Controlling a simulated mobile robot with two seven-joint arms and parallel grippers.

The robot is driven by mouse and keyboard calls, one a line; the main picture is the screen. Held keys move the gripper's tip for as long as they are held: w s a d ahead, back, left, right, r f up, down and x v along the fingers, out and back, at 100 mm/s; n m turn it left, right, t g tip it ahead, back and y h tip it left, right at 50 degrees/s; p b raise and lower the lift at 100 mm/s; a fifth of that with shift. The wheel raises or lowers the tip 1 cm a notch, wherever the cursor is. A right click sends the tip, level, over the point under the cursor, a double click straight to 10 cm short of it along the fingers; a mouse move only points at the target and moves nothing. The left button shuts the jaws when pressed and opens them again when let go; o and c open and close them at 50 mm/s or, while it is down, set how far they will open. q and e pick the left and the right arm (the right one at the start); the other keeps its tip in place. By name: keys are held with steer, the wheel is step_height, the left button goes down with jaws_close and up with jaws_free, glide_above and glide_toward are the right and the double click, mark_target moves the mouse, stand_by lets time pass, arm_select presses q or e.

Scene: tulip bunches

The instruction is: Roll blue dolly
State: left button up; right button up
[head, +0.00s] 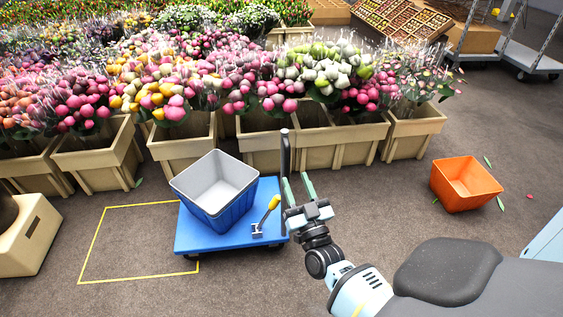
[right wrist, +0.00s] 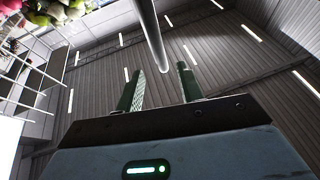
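The blue dolly (head: 215,238) stands on the floor in the head view and carries a blue crate with a pale inside (head: 205,190). A yellow-handled lever (head: 268,211) stands on the deck's right part. A dark upright post (head: 285,150) rises at its right edge. My right gripper (head: 297,177) is open just right of the post, its fingers apart. In the right wrist view a pole (right wrist: 152,36) shows in the gap between the fingers of my right gripper (right wrist: 160,76); I cannot tell whether it touches them. My left gripper is not in view.
A yellow floor outline (head: 92,245) lies left of the dolly, its right part under or behind the dolly. Wooden planters (head: 185,147) of tulips line the back. An orange crate (head: 466,184) stands at right, a beige box (head: 32,235) at left. Scattered leaves lie on the floor.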

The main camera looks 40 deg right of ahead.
mark_target(288, 162)
steer(key=b+x, duration=0.1)
steer(key=x, duration=0.6)
steer(key=shift+w+d+r+b, duration=0.1)
steer(key=shift+w+b, duration=0.2)
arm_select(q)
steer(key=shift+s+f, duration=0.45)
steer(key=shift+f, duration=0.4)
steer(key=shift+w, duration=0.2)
arm_select(e)
jaws_close()
